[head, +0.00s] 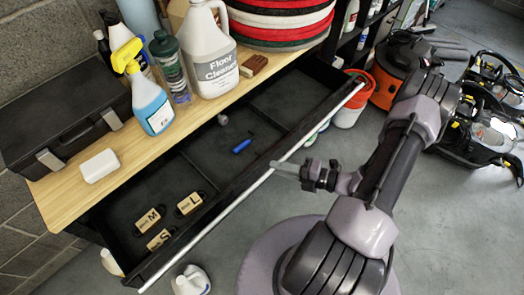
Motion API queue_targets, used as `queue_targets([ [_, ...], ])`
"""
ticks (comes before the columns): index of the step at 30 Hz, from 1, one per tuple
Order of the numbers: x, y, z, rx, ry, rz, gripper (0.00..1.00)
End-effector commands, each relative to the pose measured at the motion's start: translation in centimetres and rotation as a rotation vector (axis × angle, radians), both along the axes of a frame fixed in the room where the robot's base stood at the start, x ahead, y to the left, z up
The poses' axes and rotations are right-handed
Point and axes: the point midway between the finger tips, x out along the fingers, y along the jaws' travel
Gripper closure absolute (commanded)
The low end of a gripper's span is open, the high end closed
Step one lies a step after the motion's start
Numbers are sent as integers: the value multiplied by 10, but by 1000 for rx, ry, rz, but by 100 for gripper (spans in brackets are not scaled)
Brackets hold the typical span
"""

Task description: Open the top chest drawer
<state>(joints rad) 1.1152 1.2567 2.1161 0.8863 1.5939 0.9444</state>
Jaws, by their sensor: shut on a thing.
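The top chest drawer (215,218) is pulled out below the wooden chest top in the head view. A long light metal bar handle (225,212) runs along its front edge. My gripper (279,168) is shut on this handle, a little right of its middle. The fingertips are small here, and part of the handle is hidden by them. Inside the drawer lie wooden blocks marked M (149,219), S (158,239) and L (189,204), a blue item (241,146) and a small roundish piece (223,119).
On the chest top (70,203) stand a dark case (65,120), a white block (99,165), a spray bottle (152,105), a floor cleaner jug (207,55) and stacked round pads (275,22). An orange vacuum (398,65) stands right. Grey floor lies before the drawer.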

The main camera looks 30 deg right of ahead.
Motion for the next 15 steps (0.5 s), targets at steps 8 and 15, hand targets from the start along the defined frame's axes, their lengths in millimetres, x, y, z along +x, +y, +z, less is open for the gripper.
queue_targets([
  [8,-50,-17,1,-1,-1,-4,100],
  [15,-73,-24,1,1,0,-2,100],
])
